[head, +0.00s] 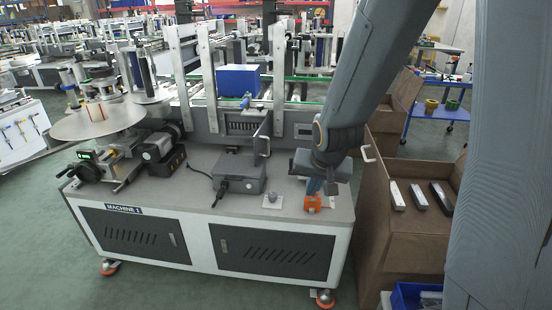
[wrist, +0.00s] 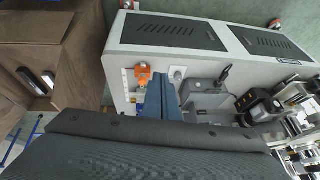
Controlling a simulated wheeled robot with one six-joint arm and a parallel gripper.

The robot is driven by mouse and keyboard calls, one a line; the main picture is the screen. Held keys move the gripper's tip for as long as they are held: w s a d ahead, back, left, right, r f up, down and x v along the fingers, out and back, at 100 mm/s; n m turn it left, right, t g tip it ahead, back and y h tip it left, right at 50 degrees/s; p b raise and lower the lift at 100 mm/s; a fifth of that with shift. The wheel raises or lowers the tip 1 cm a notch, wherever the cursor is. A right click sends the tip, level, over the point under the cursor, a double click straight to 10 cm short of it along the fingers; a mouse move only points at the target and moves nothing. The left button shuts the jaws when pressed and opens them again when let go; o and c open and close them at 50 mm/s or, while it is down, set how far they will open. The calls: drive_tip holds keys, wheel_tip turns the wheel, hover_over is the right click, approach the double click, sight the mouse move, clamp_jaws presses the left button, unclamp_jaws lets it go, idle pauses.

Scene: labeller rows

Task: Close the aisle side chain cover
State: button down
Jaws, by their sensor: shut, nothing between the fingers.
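A grey box (head: 238,172) sits on the deck of Machine 2, with a dark upright panel (head: 262,140) at its right rear. The panel carries a small pale handle and looks like a raised cover, though I cannot be sure it is the chain cover. My arm hides part of the machine's right rear.
An orange part (head: 312,203) sits just under my gripper, with a small grey knob (head: 272,197) to its left. Brown cartons (head: 400,235) stand close on the right. A reel and motor unit (head: 150,155) occupies the deck's left. The front floor is clear.

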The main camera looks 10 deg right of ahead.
drive_tip(key=w+d+f+m+t+y+b, duration=0.1)
drive_tip(key=w+f+m+t+b, duration=0.4)
drive_tip(key=w, duration=0.6)
drive_tip(key=w+d+f+m+t+y+b, duration=0.1)
drive_tip(key=w+f+m+t+b, duration=0.25)
drive_tip(key=w+b, duration=0.5)
drive_tip(key=w+d+f+m+t+y+b, duration=0.1)
drive_tip(key=w+f+m+t+b, duration=0.3)
drive_tip(key=w, duration=0.8)
drive_tip(key=w+a, duration=0.5)
drive_tip(key=w, duration=0.7)
drive_tip(key=shift+w+f+b, duration=0.2)
drive_tip(key=shift+f+b, duration=0.25)
drive_tip(key=shift+a, duration=0.1)
